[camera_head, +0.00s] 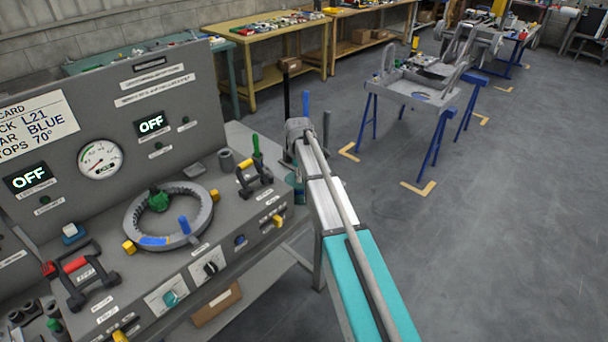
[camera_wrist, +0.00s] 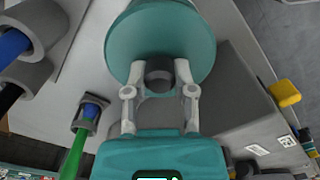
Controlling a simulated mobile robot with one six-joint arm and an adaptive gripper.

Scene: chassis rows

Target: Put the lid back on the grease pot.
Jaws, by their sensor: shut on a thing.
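In the wrist view my gripper (camera_wrist: 158,72) is shut on a short grey knob (camera_wrist: 159,66). In the head view a dark teal pot (camera_head: 297,188) shows partly beside the bench's right end. My arm covers part of it, and my fingertips are hidden there.
The grey bench panel (camera_head: 130,100) with a gauge stands left. A grey ring (camera_head: 130,225) and a green-handled tool (camera_head: 256,150) are on the bench. Grey holders (camera_wrist: 35,25) with blue and black rods stand close by. Floor is open to the right (camera_head: 500,250).

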